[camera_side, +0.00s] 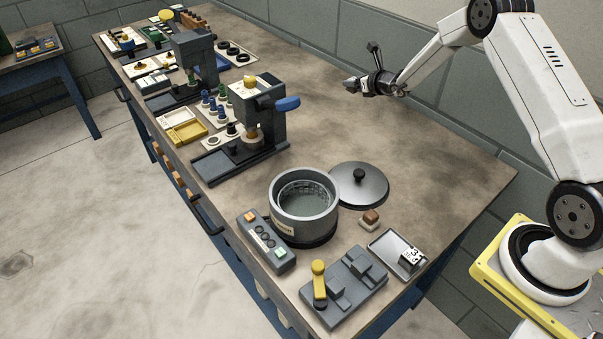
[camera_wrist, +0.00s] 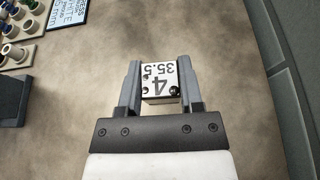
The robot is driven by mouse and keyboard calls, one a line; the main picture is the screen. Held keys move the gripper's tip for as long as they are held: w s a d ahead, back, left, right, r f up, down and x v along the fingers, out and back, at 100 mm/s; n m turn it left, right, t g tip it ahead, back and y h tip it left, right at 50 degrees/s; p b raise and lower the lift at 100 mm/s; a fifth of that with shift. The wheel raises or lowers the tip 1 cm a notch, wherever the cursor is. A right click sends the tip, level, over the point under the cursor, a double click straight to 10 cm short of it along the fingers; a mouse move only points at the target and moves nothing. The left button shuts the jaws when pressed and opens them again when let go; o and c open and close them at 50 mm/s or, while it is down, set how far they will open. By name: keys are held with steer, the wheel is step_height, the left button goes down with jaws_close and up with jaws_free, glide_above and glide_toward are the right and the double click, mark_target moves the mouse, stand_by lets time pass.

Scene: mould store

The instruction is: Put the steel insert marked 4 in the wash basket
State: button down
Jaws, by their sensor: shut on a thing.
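The steel insert marked 4 (camera_wrist: 160,84), a pale block with "35.5" and dark holes on its face, sits between the two grey fingers of my gripper (camera_wrist: 161,72) in the wrist view. My gripper is shut on it. In the side view my gripper (camera_side: 354,86) is held over the far right part of the bench, well away from the wash pot (camera_side: 289,231); the insert is too small to make out there. The wire wash basket (camera_side: 306,187) is inside the open round grey pot, mostly hidden by its wall.
The pot's lid (camera_side: 360,186) lies beside it. A tray (camera_side: 385,247) holds a block marked 3 (camera_side: 411,257). A button box (camera_side: 266,241), a fixture with a yellow handle (camera_side: 345,285) and a press (camera_side: 258,120) stand around the pot.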

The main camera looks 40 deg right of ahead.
mark_target(348, 104)
steer(key=shift+w+d+f, duration=0.25)
steer(key=shift+w+f, duration=0.65)
steer(key=shift+f, duration=0.15)
steer(key=shift+w+f, duration=0.15)
steer(key=shift+f, duration=0.05)
steer(key=shift+w+d+f, duration=0.1)
steer(key=shift+f, duration=1.5)
steer(key=shift+f, duration=0.2)
steer(key=shift+c, duration=1.2)
jaws_free()
steer(key=shift+r, duration=0.15)
